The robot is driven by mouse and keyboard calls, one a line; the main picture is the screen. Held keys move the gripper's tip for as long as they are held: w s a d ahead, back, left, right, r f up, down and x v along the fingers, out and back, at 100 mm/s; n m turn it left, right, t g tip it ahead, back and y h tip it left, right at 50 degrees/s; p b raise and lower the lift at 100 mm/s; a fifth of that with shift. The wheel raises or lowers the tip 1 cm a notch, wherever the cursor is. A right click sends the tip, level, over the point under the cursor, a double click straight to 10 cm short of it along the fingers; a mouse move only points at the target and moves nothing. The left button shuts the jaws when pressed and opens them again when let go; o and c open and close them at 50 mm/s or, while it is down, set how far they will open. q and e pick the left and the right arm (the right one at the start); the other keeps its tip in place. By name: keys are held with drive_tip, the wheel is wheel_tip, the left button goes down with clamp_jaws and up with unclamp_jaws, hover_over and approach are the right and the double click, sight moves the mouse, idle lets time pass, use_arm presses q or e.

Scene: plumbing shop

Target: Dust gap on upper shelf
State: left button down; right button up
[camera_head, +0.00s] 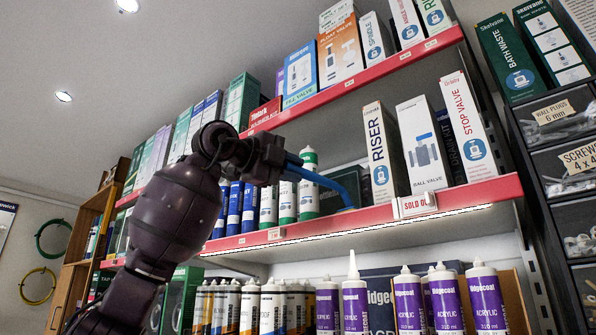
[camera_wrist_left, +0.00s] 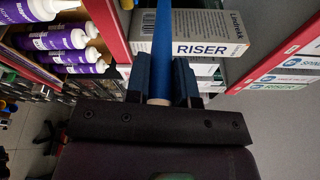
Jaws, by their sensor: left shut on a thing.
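My left gripper (camera_head: 283,165) reaches up to the upper shelf (camera_head: 372,217) and is shut on a slim blue tool (camera_head: 322,181). The tool slopes down to the right into the gap between a tube with a green cap (camera_head: 308,187) and the RISER box (camera_head: 379,150). Its far end is near the shelf's front edge; I cannot tell if it touches the board. In the left wrist view, the gripper (camera_wrist_left: 160,82) grips the blue tool (camera_wrist_left: 162,45), which covers the left part of the RISER box (camera_wrist_left: 210,36). My right gripper is not in view.
Right of the gap stand a BALL VALVE box (camera_head: 422,147) and a STOP VALVE box (camera_head: 467,130). A SOLD OUT tag (camera_head: 416,204) hangs on the shelf's red edge. Purple-labelled tubes (camera_head: 409,302) stand below. Boxes line the shelf above (camera_head: 375,76).

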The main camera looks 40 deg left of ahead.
use_arm(q)
drive_tip(key=shift+s+f, duration=0.1)
drive_tip(key=shift+s, duration=0.15)
drive_tip(key=shift+w+a+r, duration=1.4)
drive_tip(key=shift+w+r, duration=0.2)
drive_tip(key=shift+r, duration=0.2)
drive_tip(key=s+a+b, duration=0.1)
drive_tip(key=s+b, duration=0.2)
drive_tip(key=s, duration=1.6)
drive_tip(key=shift+a+b, duration=0.25)
drive_tip(key=shift+b, duration=0.15)
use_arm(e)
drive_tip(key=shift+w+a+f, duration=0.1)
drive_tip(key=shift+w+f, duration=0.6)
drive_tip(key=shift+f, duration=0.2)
